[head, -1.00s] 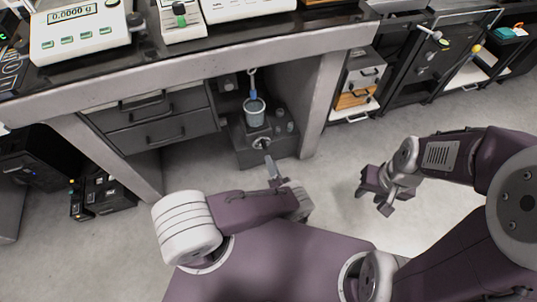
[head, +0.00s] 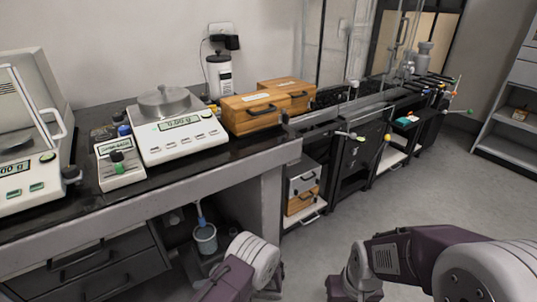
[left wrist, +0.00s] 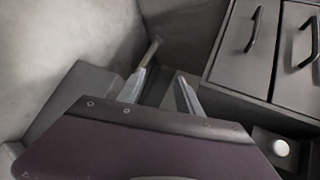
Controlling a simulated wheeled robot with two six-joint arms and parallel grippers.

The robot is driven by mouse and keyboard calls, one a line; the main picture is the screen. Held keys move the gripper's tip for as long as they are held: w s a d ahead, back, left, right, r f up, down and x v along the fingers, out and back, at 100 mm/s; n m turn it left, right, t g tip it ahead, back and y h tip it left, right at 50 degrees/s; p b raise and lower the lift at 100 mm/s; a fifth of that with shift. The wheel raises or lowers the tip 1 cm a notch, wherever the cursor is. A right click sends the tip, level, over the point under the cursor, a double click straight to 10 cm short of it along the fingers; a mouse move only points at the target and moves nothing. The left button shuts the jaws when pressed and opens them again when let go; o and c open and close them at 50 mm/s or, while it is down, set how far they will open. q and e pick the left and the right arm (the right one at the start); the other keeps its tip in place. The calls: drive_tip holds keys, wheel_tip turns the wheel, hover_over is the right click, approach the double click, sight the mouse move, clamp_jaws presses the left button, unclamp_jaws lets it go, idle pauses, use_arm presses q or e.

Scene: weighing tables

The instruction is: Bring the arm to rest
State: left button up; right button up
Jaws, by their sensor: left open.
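My left arm (head: 252,262) shows at the bottom of the head view, in front of the table; its fingertips are out of that picture. In the left wrist view, my left gripper (left wrist: 160,90) has its two grey fingers apart, with nothing held between them. My right arm (head: 430,258) comes in from the right in the head view, over the floor. My right gripper (head: 345,288) is at the bottom edge, partly cut off, and its jaws do not show clearly.
The black-topped weighing table (head: 250,152) carries balances, including one with a metal weight (head: 165,100), and wooden boxes (head: 252,112). Drawers (head: 85,270) and a grey bucket (head: 205,238) are under it. Drawers also show close by in the left wrist view (left wrist: 270,45). Open floor (head: 420,195) lies right.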

use_arm(q)
drive_tip(key=s+d+r+n+g+h, duration=0.1)
drive_tip(key=s+r+h, duration=0.5)
drive_tip(key=r, duration=0.2)
drive_tip(key=s+d+r+n+h, duration=0.2)
drive_tip(key=s+r+h, duration=0.45)
drive_tip(key=r, duration=0.25)
wheel_tip(320, 180, up, 37)
drive_tip(key=p, duration=3.6)
drive_tip(key=shift+w+p, duration=0.3)
drive_tip(key=shift+p, duration=0.05)
drive_tip(key=shift+f, duration=0.1)
